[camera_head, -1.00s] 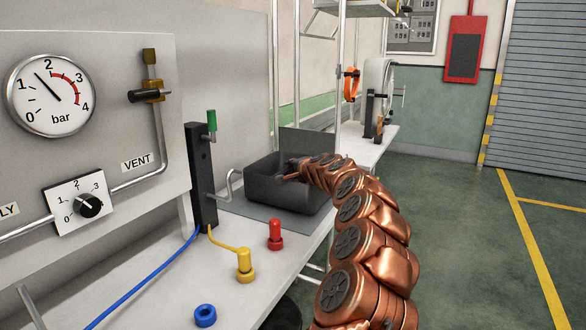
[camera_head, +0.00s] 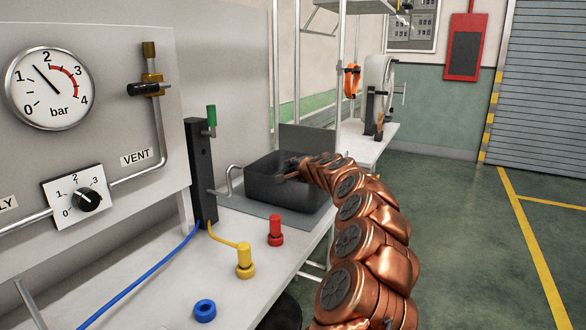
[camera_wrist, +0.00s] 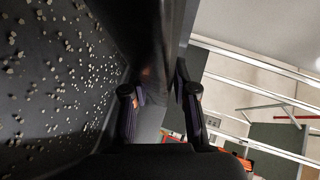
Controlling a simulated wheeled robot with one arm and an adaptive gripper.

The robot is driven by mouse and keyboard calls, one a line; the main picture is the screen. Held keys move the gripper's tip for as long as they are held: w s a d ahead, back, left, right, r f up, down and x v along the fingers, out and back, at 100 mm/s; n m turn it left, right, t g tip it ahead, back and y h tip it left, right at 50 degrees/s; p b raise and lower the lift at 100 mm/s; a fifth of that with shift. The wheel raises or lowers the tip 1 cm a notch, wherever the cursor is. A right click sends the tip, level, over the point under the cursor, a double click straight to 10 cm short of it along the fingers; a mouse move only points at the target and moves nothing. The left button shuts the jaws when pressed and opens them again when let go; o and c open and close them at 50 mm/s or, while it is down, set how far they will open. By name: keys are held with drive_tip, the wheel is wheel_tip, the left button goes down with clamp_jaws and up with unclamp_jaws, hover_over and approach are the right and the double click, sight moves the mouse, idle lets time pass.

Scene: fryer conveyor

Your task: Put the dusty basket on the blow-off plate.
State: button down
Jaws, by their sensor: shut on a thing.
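The dark grey open basket (camera_head: 272,190) is over the flat grey plate (camera_head: 238,208) on the bench. I cannot tell whether it rests on the plate or hangs just above it. Many pale crumbs show on the basket's inner surface (camera_wrist: 62,105) there.
A black post (camera_head: 202,175) with a green-tipped handle and a bent metal rod (camera_head: 231,178) stand close left of the basket. Red (camera_head: 276,232) and yellow (camera_head: 245,262) fittings and a blue ring (camera_head: 204,311) are in front. A gauge panel is at left; open floor at right.

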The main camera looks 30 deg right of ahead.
drive_tip(key=c, duration=0.8)
unclamp_jaws()
drive_tip(key=shift+f, duration=0.1)
drive_tip(key=shift+v, duration=3.75)
